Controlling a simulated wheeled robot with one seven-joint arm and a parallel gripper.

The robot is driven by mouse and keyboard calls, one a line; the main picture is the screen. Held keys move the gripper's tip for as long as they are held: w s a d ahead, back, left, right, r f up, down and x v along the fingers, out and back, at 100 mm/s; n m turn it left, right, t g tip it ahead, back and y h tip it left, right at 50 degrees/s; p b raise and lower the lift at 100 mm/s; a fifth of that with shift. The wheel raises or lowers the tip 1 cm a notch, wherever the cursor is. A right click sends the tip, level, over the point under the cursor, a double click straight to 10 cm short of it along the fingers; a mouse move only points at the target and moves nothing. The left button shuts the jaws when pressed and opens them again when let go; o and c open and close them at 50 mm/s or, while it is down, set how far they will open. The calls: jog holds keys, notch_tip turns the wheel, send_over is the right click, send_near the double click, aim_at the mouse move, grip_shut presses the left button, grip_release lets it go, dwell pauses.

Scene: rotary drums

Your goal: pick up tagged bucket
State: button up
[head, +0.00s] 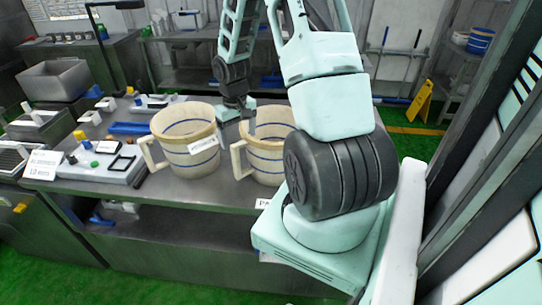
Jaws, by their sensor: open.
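Two cream buckets with blue bands and side handles stand on a grey metal table (225,198). The left bucket (178,150) has a white tag (203,145) at its right front side. The right bucket (262,162) stands beside it and is partly hidden behind my arm; I cannot tell whether it bears a tag. My gripper (238,125) is open and points down between the two buckets, near the right rim of the left one. I cannot tell whether it touches either rim.
Control panels (112,162) and a white sign (44,164) are left of the buckets. A grey bin (55,80) stands at the far left. A yellow floor sign (420,100) and a shelf with a blue bucket (480,40) are at the back right.

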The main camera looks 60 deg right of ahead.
aim_at(239, 142)
notch_tip(239, 142, down, 5)
jog(key=shift+f+p, duration=0.15)
jog(key=shift+p, duration=0.35)
jog(key=c, duration=1.5)
jog(key=shift+c, duration=0.6)
